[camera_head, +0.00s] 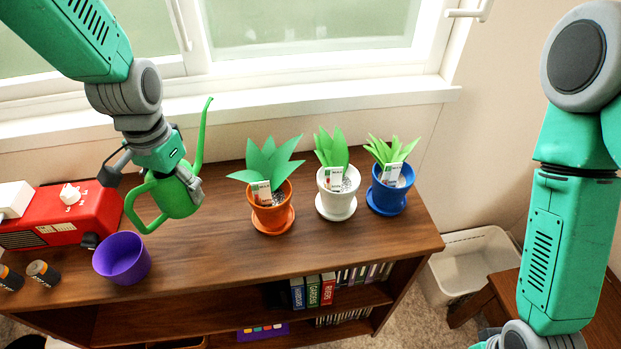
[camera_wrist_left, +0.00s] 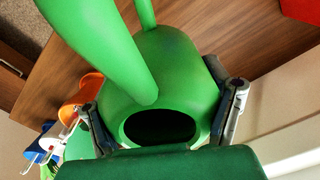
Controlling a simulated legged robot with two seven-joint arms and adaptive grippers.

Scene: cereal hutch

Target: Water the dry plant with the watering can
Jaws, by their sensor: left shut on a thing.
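My left gripper (camera_head: 188,184) is shut on the green watering can (camera_head: 172,199) and holds it above the left part of the hutch top. Its spout points up and its looped handle is on the left. In the left wrist view, the fingers of my left gripper (camera_wrist_left: 165,105) clasp both sides of the can (camera_wrist_left: 180,70). Three potted plants stand to the right: one in an orange pot (camera_head: 270,207), one in a white pot (camera_head: 337,196) and one in a blue pot (camera_head: 387,192). I cannot tell which plant is dry. My right gripper is out of view.
A purple pot (camera_head: 122,258) stands in front of the can, near a red radio (camera_head: 62,215) and two small cylinders (camera_head: 42,273). The wooden top (camera_head: 340,245) is clear in front of the plants. A window sill (camera_head: 300,105) runs behind. A white bin (camera_head: 468,262) stands right.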

